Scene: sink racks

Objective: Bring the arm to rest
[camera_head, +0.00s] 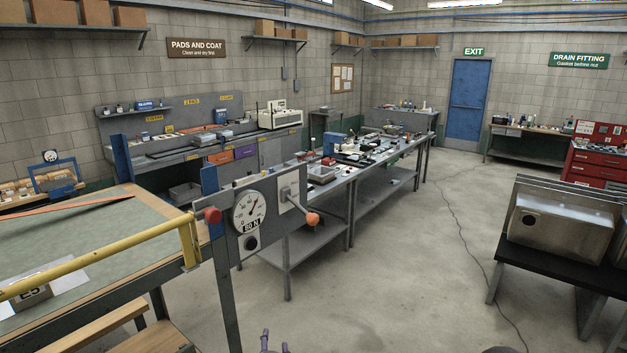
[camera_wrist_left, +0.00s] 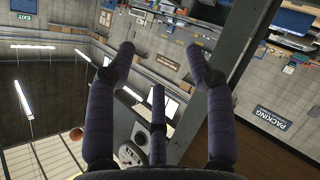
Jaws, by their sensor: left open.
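My left gripper (camera_wrist_left: 160,55) fills the lower middle of the left wrist view. Its purple-grey fingers stand apart and nothing is held between them. In the head view, purple fingertips (camera_head: 273,345) just show at the bottom edge, a little left of the middle, on the floor side of the gauge panel; the rest of that hand is cut off. My right gripper is not recognisable in either view.
A gauge panel (camera_head: 251,207) with a red knob and an orange-ended lever stands beside the green-topped bench (camera_head: 120,222) with its yellow bar (camera_head: 90,268). A black stand (camera_head: 550,262) holds a steel sink (camera_head: 558,224) at right. Open floor (camera_head: 410,270) lies between them.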

